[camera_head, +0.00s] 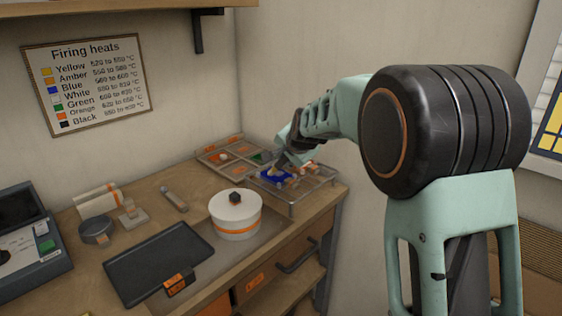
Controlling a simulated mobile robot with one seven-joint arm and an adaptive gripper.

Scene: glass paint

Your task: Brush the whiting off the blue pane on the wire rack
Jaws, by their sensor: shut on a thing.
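The wire rack (315,191) stands at the right end of the bench. The blue pane (267,178) lies on its left part, with a pale patch at its upper edge that is too small to tell as whiting or bristles. My gripper (286,160) is over the rack just above the blue pane, pointing down and left. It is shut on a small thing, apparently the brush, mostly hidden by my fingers. I cannot tell whether it touches the pane.
A tray (211,155) with coloured pieces sits behind the rack. A white lidded pot (236,217) stands close in front of it. Orange and pale pieces (307,170) lie on the rack's right. A dark tray (158,262) lies farther left. The wall is close behind.

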